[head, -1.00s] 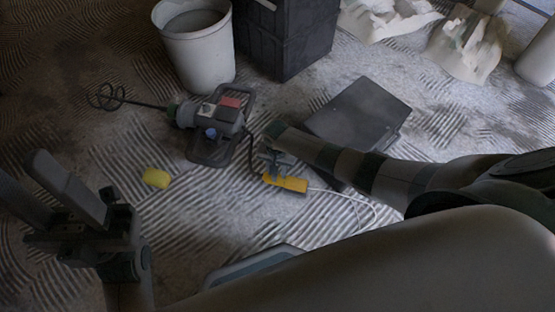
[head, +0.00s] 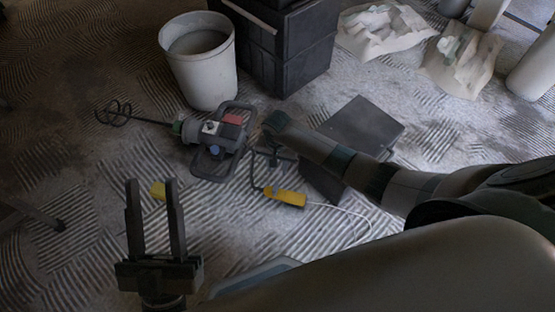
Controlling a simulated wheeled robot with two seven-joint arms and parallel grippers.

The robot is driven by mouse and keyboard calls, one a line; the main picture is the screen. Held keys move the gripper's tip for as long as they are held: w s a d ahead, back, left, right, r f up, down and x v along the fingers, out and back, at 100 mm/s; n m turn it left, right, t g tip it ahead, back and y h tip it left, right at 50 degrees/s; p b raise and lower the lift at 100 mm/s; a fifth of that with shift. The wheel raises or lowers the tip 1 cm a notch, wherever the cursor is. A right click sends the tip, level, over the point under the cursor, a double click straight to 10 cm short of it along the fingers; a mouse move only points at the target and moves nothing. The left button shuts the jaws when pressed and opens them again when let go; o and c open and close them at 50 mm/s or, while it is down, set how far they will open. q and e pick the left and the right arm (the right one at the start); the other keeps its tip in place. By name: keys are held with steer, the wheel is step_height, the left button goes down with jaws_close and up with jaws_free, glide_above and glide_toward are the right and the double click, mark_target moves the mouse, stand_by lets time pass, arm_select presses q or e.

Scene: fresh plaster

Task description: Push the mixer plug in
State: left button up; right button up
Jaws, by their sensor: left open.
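The mixer (head: 205,133), grey with a red patch and a spiral whisk, lies on the floor left of centre. Its black cable (head: 253,174) curves down to the yellow socket block (head: 285,196). The plug is too small and dark to make out, so I cannot tell how far in it sits. My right gripper (head: 277,158) is low beside the cable, just above the socket; its fingers are dark and partly hidden by its own arm. My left gripper (head: 153,188) is open and empty, at lower left, away from the socket and cable.
A white bucket (head: 199,62) and black crates (head: 284,45) stand at the back. A dark flat case (head: 360,130) lies behind my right arm. A white lead (head: 345,212) runs right from the socket. Torn bags (head: 462,60) lie back right.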

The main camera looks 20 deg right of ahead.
arm_select(q)
steer(key=shift+w+d+f+g+p, duration=0.2)
steer(key=shift+f+g, duration=0.2)
steer(key=shift+f, duration=0.2)
steer(key=shift+w+d+f+g+p, duration=0.1)
steer(key=shift+d+f+g, duration=0.1)
steer(key=shift+f+g, duration=0.3)
arm_select(e)
steer(key=shift+r, duration=1.2)
